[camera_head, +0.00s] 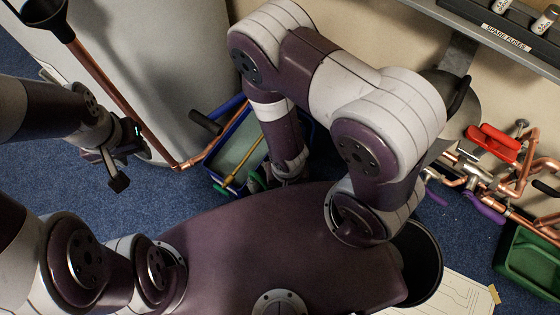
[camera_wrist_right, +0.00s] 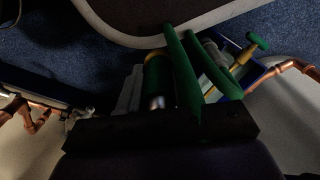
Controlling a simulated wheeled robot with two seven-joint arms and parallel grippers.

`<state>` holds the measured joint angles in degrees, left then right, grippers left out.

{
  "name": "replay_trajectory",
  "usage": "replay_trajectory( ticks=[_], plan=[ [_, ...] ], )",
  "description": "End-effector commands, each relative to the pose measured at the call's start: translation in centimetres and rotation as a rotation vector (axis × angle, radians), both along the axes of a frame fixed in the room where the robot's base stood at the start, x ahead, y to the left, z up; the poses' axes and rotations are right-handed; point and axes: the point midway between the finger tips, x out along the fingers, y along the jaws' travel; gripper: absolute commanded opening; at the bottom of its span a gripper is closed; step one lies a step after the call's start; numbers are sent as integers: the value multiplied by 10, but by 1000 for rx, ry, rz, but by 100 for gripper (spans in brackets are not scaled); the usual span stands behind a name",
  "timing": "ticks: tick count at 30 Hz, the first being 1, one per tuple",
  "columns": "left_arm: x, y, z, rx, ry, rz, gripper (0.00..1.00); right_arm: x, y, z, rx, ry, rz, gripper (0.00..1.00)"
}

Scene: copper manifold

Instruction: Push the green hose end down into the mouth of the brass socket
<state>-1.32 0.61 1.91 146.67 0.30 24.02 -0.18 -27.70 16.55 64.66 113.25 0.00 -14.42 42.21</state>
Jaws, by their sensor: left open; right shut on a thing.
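My right gripper (camera_wrist_right: 170,85) is shut on the green hose (camera_wrist_right: 183,75), whose dark green lengths run up between and beside the jaws in the right wrist view. A thicker green cylinder with a shiny metal end (camera_wrist_right: 157,82) shows beside it; I cannot tell if it is part of the hose. In the head view the right gripper (camera_head: 270,178) points down at the blue tray's near edge, mostly hidden by my arm. My left gripper (camera_head: 115,165) is open and empty at the left, above the blue floor. I cannot make out the brass socket's mouth or the hose end.
A blue tray (camera_head: 218,177) holds a yellow-shafted tool (camera_head: 243,160). A copper pipe (camera_head: 110,90) runs down from a black funnel (camera_head: 50,15). Copper pipework (camera_head: 475,180) with a red handle (camera_head: 493,143) lines the right wall, above a green bin (camera_head: 530,258). Blue floor is clear at left.

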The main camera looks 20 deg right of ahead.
Motion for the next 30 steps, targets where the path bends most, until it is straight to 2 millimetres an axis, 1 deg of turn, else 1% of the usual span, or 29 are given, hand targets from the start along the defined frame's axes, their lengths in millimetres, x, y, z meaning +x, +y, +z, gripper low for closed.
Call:
replay_trajectory(
  ticks=[11, 27, 30],
  plan=[
    [0, 0, 2, 0, 0, 0, 43, -1, 0, 2, 1, -1, 0, 0],
    [0, 0, 46, 0, 0, 0, 43, -1, 0, 43, 0, 0, 0, 0],
    [0, 0, 51, 0, 0, 0, 43, -1, 0, 47, 0, 0, 0, 0]
  ],
)
